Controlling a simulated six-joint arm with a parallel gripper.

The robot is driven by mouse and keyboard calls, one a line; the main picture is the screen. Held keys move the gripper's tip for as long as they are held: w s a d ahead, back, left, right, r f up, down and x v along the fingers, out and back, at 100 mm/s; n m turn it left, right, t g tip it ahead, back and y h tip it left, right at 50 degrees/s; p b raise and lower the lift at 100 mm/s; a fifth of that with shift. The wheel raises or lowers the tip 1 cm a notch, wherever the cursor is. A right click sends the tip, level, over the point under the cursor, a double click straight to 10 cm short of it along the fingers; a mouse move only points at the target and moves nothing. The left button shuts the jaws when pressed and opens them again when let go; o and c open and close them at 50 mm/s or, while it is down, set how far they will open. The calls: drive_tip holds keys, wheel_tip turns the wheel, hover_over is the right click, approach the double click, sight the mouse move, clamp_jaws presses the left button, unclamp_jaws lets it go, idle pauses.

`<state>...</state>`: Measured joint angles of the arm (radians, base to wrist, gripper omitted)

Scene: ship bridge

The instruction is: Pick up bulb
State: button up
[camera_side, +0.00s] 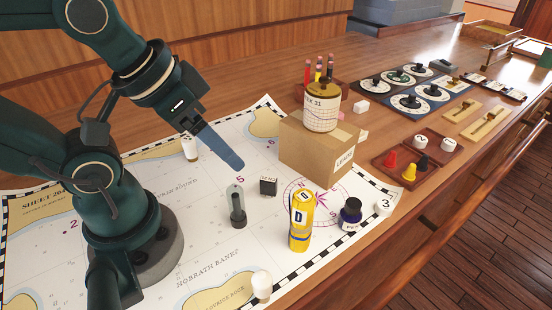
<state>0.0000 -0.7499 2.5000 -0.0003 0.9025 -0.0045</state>
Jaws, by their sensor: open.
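I cannot tell for sure which thing is the bulb. A clear, rounded glass piece on a dark base (237,206) stands upright on the chart and looks bulb-like. A small white round-topped piece (262,286) at the chart's front edge could also be one. My gripper (232,160) is above the chart, up and behind the glass piece, apart from it. Its blue-grey fingers point down and right; it is open, and nothing shows between them.
Near the glass piece are a black cube (268,186), a yellow cylinder marked D (301,222) and an ink bottle (350,213). A cardboard box (305,155) bears a jar (322,106). Trays of dials (411,102) and pieces lie right. Bare chart (190,215) lies left of the glass piece.

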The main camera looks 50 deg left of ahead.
drive_tip(key=n+g+h, duration=1.1)
drive_tip(key=g, duration=0.1)
hover_over(261, 277)
drive_tip(key=f, duration=0.4)
drive_tip(key=shift+w+a+f, duration=0.15)
drive_tip(key=shift+w+f, duration=0.05)
drive_tip(key=shift+w, duration=0.15)
drive_tip(key=shift+f, duration=0.35)
drive_tip(key=shift+s+f+n+g+h, duration=0.3)
drive_tip(key=shift+f+n+g, duration=0.1)
drive_tip(key=shift+f, duration=2.6)
wheel_tip(261, 277, down, 2)
drive_tip(key=shift+f, duration=0.1)
drive_tip(key=shift+x, duration=1.5)
